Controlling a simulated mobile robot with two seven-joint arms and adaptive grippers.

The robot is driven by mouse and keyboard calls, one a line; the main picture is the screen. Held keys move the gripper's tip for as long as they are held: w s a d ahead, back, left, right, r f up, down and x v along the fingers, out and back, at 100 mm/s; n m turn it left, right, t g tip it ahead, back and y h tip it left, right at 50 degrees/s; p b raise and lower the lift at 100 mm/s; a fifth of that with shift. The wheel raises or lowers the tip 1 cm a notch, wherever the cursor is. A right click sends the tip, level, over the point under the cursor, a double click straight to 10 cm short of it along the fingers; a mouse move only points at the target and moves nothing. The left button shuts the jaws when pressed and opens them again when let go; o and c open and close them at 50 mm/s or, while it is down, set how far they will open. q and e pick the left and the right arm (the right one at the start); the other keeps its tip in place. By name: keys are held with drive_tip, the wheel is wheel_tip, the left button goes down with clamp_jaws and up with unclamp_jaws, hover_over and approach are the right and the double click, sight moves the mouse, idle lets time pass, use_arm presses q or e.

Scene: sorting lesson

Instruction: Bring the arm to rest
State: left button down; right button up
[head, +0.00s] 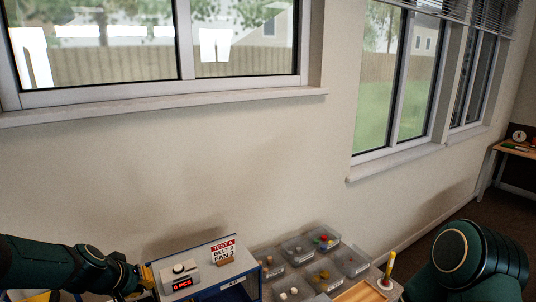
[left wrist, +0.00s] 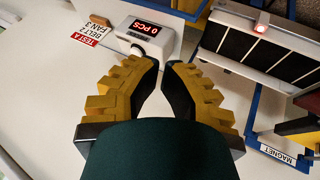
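My left gripper (head: 143,276) is at the lower left of the head view, close beside the white counter box with the red "0 PCS" display (head: 180,281). In the left wrist view its two yellow fingers with dark pads (left wrist: 161,66) stand a little apart at the tips, with nothing between them.
A "TEST A, BELT 2, FAN 3" sign (head: 223,250) stands behind the box. Several clear bins (head: 298,248) with small coloured pieces lie to the right. A yellow upright stick (head: 390,265) stands near my right arm. A dark slatted panel (left wrist: 265,45) is at the wrist view's right.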

use_arm(q)
drive_tip(key=s+d+f+m+g+b, duration=0.1)
drive_tip(key=d+f, duration=0.2)
drive_tip(key=f, duration=0.4)
drive_tip(key=s+d+f+g, duration=0.1)
drive_tip(key=d+f, duration=0.3)
drive_tip(key=f, duration=0.2)
drive_tip(key=s+d+f+m+g+h+b, duration=0.1)
drive_tip(key=s+d+f+m+g+b, duration=0.1)
drive_tip(key=s+d+f, duration=1.1)
wheel_tip(320, 180, down, 3)
drive_tip(key=shift+s+d+f+g+h+b, duration=0.1)
drive_tip(key=shift+s+d+g+h+b, duration=0.25)
drive_tip(key=shift+s, duration=0.35)
use_arm(e)
wheel_tip(320, 180, down, 4)
drive_tip(key=shift+w+f, duration=0.15)
use_arm(q)
drive_tip(key=shift+a, duration=0.1)
